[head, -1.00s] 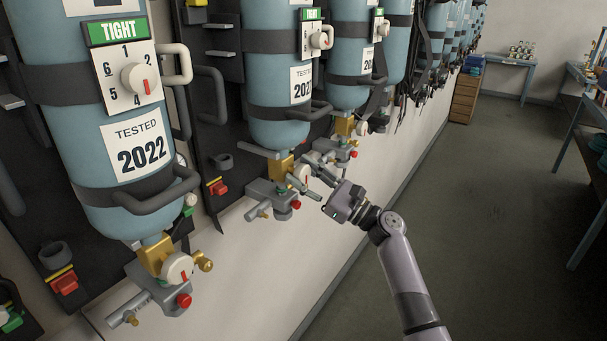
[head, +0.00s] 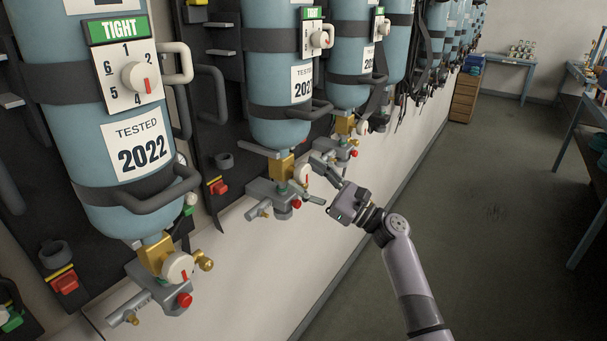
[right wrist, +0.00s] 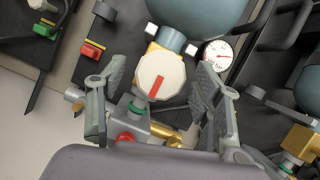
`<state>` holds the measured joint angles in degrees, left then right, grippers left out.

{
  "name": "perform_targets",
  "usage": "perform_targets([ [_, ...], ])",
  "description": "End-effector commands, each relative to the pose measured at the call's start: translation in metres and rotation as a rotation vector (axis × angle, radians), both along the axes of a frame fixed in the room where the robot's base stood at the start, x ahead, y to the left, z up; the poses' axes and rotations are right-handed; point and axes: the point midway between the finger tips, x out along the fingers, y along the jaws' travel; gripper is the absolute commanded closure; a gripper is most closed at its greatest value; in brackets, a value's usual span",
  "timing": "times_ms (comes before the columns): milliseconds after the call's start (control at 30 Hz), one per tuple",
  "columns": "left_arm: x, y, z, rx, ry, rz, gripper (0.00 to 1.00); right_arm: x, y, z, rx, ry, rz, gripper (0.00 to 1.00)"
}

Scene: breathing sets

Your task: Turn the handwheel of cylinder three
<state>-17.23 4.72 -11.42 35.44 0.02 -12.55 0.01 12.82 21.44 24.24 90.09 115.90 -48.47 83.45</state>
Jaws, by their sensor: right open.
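A white handwheel (head: 302,174) with a red mark sits on the brass valve under the second blue cylinder (head: 276,75) from the left. No cylinder number is readable, so I cannot tell which is three. My right gripper (head: 318,182) is open at this handwheel, its body to the right of it. In the right wrist view the handwheel (right wrist: 161,76) lies between the two spread fingers of the right gripper (right wrist: 162,92), with gaps on both sides. Its red mark runs diagonally. My left gripper is not in view.
The nearest cylinder (head: 85,90) has its own handwheel (head: 178,268) and a green TIGHT sign. A pressure gauge (right wrist: 217,54) sits close behind the right finger. A red knob (right wrist: 126,138) is below the handwheel. The floor (head: 485,190) to the right is clear.

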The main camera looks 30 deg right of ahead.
Motion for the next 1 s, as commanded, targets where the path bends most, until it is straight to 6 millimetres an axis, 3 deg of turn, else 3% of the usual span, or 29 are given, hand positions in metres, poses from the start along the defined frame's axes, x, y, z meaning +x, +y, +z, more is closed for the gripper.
perform_targets([
  [300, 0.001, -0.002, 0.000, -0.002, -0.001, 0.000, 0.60, -0.055, -0.029, -0.026, 0.000, 0.003, -0.001, 0.40],
  [500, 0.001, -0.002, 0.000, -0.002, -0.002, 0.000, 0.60, -0.080, -0.043, -0.037, -0.001, 0.000, -0.001, 0.40],
  [1000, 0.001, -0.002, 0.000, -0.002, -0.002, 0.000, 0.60, -0.088, -0.047, -0.040, 0.000, -0.001, 0.000, 0.40],
])
